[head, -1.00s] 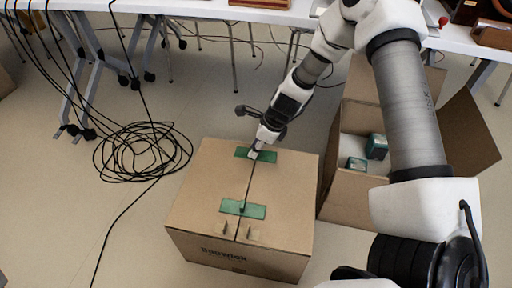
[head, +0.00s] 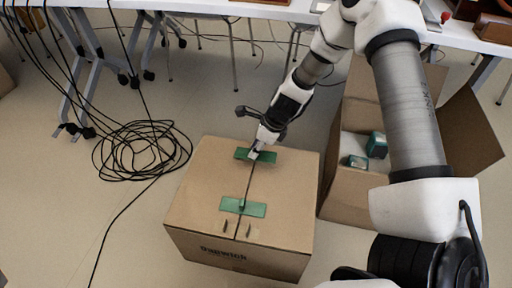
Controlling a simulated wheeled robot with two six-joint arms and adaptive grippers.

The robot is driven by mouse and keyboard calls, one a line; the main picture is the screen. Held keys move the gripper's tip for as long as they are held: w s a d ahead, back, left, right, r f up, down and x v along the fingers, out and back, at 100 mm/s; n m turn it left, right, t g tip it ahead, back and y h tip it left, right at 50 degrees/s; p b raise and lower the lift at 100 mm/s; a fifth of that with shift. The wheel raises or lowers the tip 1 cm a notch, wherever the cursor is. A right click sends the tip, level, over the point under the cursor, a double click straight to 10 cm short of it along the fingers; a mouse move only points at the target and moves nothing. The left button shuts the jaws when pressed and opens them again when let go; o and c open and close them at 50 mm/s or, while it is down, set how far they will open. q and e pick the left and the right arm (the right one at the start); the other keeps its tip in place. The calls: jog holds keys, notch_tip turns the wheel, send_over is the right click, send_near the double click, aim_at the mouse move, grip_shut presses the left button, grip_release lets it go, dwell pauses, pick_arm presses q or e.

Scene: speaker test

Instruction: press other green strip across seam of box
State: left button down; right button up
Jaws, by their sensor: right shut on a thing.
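The closed cardboard box (head: 205,195) stands on the floor, its top seam running from back to front. One green strip (head: 256,208) lies across the seam near the front edge, with a small raised tab in its middle. The other green strip (head: 268,156) lies across the seam near the back edge. My right gripper (head: 254,153) is at the middle of this back strip, its tips shut on it at the seam. The fingertips partly hide the strip there. My left gripper is not in view.
An open cardboard box (head: 352,192) with green-and-white packages (head: 377,146) stands close on the right. A coil of black cable (head: 143,150) lies on the floor at left. A white table (head: 220,9) runs along the back.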

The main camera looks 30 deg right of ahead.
jog(key=shift+f+b, duration=1.8)
jog(key=shift+f, duration=0.4)
jog(key=shift+c, duration=0.2)
jog(key=shift+c, duration=0.3)
jog(key=o, duration=0.9)
notch_tip(320, 180, up, 8)
jog(key=p, duration=0.8)
